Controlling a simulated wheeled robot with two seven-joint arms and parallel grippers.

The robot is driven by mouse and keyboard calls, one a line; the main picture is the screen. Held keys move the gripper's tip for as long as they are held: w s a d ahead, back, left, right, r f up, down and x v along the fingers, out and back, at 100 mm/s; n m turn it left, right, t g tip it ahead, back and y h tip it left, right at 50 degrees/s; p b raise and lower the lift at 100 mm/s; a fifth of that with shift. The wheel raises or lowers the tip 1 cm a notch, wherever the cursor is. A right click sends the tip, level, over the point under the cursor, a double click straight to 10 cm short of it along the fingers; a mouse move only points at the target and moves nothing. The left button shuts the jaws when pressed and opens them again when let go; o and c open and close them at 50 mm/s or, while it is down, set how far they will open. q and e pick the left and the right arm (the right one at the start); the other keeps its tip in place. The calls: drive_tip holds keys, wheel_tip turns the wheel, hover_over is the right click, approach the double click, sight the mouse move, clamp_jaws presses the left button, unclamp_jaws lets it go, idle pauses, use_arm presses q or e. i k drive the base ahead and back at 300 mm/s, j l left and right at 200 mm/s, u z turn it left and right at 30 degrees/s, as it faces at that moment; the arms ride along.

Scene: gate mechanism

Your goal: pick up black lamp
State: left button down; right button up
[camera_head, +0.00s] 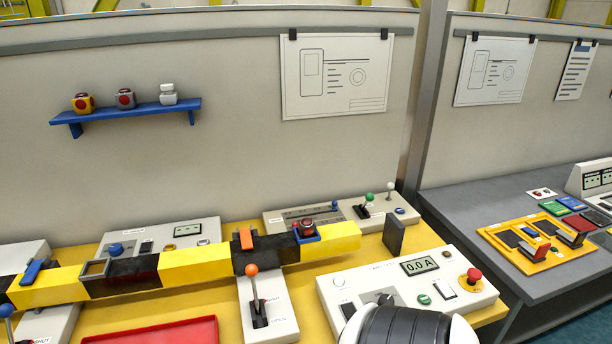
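A small dark lamp with a red top (307,228) sits in a blue holder (307,239) on the yellow-and-black bar (196,264). It is the only dark-bodied lamp that I can make out. On the blue wall shelf (130,112) stand a yellow block with a red button-like top (83,103), a grey one with a red top (125,98) and a white one (168,94). Neither of my grippers is in view. A black ribbed and white part at the bottom looks like a piece of my arm.
A lever with an orange knob (252,270) stands in front of the bar. A control box with a "0.0 A" display (420,266) and red button (473,276) is at right. A red tray (160,333) lies at the front. An upright dark plate (394,236) stands right of the lamp.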

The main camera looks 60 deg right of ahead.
sight(310, 232)
drive_tip(key=z, duration=2.05)
